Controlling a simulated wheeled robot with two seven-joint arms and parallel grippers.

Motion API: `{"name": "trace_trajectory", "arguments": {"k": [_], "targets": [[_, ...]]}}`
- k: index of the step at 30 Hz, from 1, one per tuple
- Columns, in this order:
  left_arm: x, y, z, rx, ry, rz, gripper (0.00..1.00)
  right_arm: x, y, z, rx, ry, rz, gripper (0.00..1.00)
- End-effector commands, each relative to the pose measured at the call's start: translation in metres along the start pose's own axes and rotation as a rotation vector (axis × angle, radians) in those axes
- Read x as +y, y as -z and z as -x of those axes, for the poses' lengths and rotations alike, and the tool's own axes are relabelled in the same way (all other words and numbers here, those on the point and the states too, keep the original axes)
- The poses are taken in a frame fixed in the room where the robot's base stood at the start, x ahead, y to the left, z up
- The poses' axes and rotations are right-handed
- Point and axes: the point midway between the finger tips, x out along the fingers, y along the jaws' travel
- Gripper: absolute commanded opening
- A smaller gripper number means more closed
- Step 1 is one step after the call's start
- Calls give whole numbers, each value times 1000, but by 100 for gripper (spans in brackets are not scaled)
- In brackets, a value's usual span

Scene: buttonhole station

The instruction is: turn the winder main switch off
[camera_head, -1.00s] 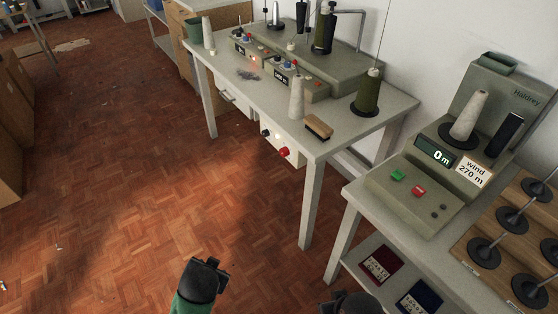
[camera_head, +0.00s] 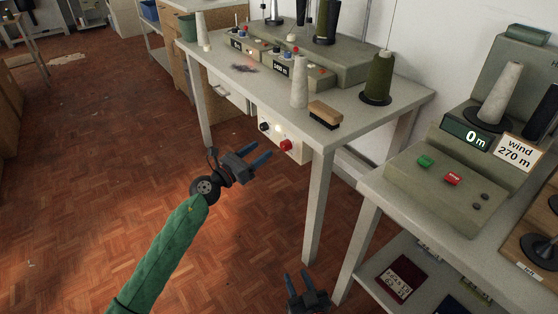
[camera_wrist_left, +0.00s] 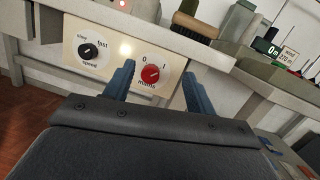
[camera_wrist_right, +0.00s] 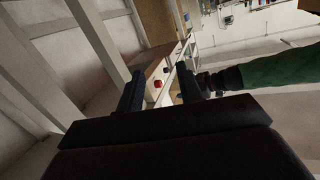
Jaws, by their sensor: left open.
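The red mains switch (camera_head: 286,146) is a round knob on the cream panel (camera_head: 272,135) under the front edge of the winder table. In the left wrist view, the mains knob (camera_wrist_left: 150,74) sits between marks 0 and I, and its white pointer line slants up right toward I. My left gripper (camera_head: 265,149) is open and empty, just left of and below the panel in the head view. Its fingers frame the knob in its wrist view, apart from it. My right gripper (camera_head: 297,273) is open and empty, low in front of the tables.
A black speed knob (camera_wrist_left: 87,51) and a glowing lamp (camera_wrist_left: 125,48) are on the same panel. A brush (camera_head: 325,114), a white cone (camera_head: 299,82) and a green cone (camera_head: 379,78) stand on the table above. The counter unit (camera_head: 448,170) reads 0 m.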

Motion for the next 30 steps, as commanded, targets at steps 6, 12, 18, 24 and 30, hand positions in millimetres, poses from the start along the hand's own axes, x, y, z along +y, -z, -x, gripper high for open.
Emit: {"name": "trace_trajectory", "arguments": {"k": [6, 12, 18, 24, 30], "targets": [[16, 34, -8, 163, 106, -242, 56, -4, -11, -4, 109, 12, -3, 36], [18, 40, -19, 192, 124, -281, 56, -5, -10, -4, 128, 14, -3, 36], [14, 45, -47, 190, 124, -277, 56, -5, -8, -4, 131, 14, -3, 36], [12, 50, -72, 189, 123, -276, 56, -5, -3, -5, 148, 15, -1, 36], [11, 53, -83, 190, 122, -276, 56, -6, 2, -5, 161, 15, 0, 36]]}}
